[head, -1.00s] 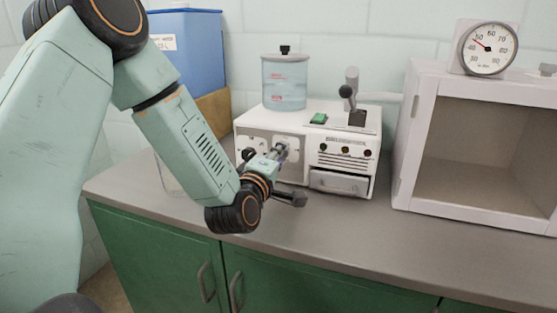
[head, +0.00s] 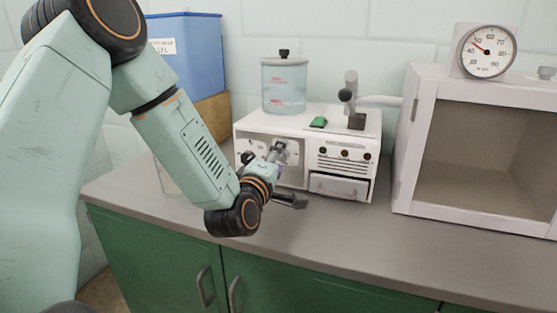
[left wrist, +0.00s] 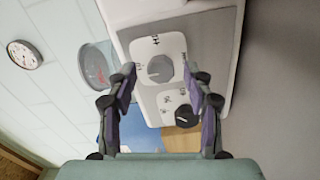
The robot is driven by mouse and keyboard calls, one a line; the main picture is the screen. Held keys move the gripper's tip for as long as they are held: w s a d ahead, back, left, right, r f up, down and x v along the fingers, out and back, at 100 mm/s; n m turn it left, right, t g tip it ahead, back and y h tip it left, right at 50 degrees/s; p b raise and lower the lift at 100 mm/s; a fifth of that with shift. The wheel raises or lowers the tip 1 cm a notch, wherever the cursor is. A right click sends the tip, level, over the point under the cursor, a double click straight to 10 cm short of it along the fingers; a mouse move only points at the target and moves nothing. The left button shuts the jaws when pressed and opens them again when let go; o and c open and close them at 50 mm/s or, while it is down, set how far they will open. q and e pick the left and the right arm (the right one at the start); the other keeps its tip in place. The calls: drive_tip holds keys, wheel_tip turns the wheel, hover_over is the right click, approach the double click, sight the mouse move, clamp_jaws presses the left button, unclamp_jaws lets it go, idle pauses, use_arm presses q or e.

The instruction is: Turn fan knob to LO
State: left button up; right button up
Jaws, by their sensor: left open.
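A white machine (head: 330,128) on the counter has a front panel with two round knobs. In the left wrist view, a grey knob (left wrist: 160,68) sits on a white plate with an "HI" mark, and I take it for the fan knob. A darker knob (left wrist: 185,113) sits on a second plate beside it. It also shows at the panel's left in the head view (head: 248,157). My left gripper (head: 278,152) is open at the panel, its fingers (left wrist: 165,92) spread with the knobs between them in the picture. I cannot tell whether they touch. The knob's pointer setting is unclear. My right gripper is not in view.
A clear lidded tank (head: 284,85) stands on the machine, with a green switch (head: 318,122) and a lever (head: 347,97) to its right. A white open-fronted cabinet (head: 400,150) with a dial gauge (head: 487,51) on top stands right. The counter's front (head: 400,232) is clear.

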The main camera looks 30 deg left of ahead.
use_arm(q)
drive_tip(key=shift+s, duration=0.1)
drive_tip(key=v, duration=0.7)
drive_tip(key=shift+s, duration=0.2)
idle(0.5)
